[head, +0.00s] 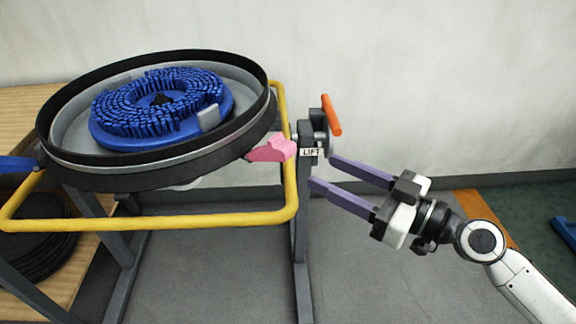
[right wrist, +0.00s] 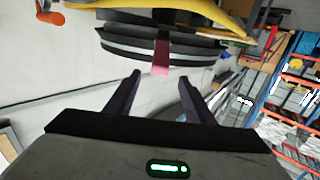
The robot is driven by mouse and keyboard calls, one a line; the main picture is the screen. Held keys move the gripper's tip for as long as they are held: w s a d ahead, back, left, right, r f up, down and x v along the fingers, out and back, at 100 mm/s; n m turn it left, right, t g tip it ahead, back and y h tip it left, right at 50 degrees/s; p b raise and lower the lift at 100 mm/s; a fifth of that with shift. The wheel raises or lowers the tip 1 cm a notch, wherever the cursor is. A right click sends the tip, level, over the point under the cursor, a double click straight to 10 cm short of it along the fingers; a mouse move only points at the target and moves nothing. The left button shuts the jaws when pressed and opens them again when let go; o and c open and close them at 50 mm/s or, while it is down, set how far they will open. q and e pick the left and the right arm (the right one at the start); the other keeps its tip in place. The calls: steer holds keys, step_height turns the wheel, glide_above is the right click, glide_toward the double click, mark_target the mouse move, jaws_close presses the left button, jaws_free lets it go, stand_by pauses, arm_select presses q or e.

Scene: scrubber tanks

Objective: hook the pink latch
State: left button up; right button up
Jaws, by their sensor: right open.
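The pink latch (head: 272,149) sits at the right side of the round black-rimmed deck (head: 60,160), beside the grey bracket marked LIFT (head: 311,151). In the right wrist view the pink latch (right wrist: 161,57) shows beyond my fingertips, near the deck's rim. My right gripper (head: 320,172) is open and empty, with its two purple fingers pointing left toward the bracket. The fingertips are to the right of the latch and apart from it. They also show in the right wrist view (right wrist: 160,78).
A yellow tube frame (head: 150,223) runs around the deck on grey legs. An orange lever (head: 331,115) stands on the bracket above my fingers. A blue round brush (head: 160,103) lies in the deck. A wooden shelf (head: 30,100) is at left. Floor at lower middle is clear.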

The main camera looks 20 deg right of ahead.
mark_target(292, 154)
steer(key=w+a+p, duration=0.1)
steer(key=w+a+r+p, duration=0.1)
steer(key=w, duration=0.1)
steer(key=shift+w+a+r+p, duration=0.1)
steer(key=shift+w+p, duration=0.1)
steer(key=shift+p, duration=0.15)
steer(key=p+x, duration=0.1)
steer(key=x, duration=0.1)
steer(key=p+x, duration=0.1)
steer(key=x, duration=0.2)
steer(key=shift+w+a+f, duration=0.1)
steer(key=shift+f, duration=0.1)
steer(key=shift+w+a+f, duration=0.1)
steer(key=shift+w+a, duration=0.25)
steer(key=shift+w, duration=0.05)
jaws_close()
